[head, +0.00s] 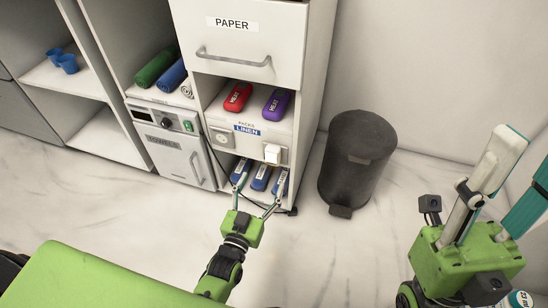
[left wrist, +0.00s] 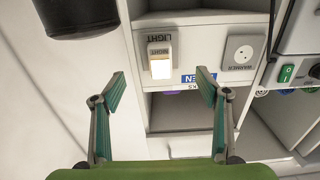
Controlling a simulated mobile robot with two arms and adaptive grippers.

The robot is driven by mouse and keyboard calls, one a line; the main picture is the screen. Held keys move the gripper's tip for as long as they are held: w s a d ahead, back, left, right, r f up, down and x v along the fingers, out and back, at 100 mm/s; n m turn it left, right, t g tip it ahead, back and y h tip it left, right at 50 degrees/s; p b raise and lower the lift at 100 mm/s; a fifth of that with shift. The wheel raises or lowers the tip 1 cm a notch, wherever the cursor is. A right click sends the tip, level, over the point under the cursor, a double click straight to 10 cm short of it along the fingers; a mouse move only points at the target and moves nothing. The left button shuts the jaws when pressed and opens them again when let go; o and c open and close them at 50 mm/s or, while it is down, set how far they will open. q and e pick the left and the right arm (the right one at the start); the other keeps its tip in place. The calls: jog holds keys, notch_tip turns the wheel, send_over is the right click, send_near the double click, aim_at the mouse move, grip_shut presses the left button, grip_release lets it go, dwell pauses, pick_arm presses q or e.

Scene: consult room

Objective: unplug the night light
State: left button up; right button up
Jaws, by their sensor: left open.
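The night light (head: 272,153) is a small white block plugged into a wall plate on the front of the cabinet, under the shelf with the heat packs. In the left wrist view the night light (left wrist: 160,66) glows, below an upside-down NIGHT LIGHT label. My left gripper (head: 259,188) is open and empty in front of the cabinet. In the left wrist view its fingers (left wrist: 160,84) stand wide, to either side of the light and apart from it. My right gripper (head: 522,165) is at the right edge, fingers apart and empty, far from the light.
A WARMER socket (head: 222,138) sits beside the light, with a dark cable hanging near it. A black bin (head: 358,160) stands right of the cabinet. Blue packs (head: 261,178) lie in the lower shelf. A green padded surface (head: 85,275) fills the lower left. The floor between is clear.

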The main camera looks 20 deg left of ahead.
aim_at(271, 162)
pick_arm(q)
jog(key=w+b, duration=0.3)
jog(key=w, duration=0.4)
jog(key=shift+w+d, duration=0.15)
jog(key=shift+w, duration=0.9)
jog(key=shift+p, duration=0.4)
dwell(0.5)
grip_shut()
jog(key=shift+s, duration=0.2)
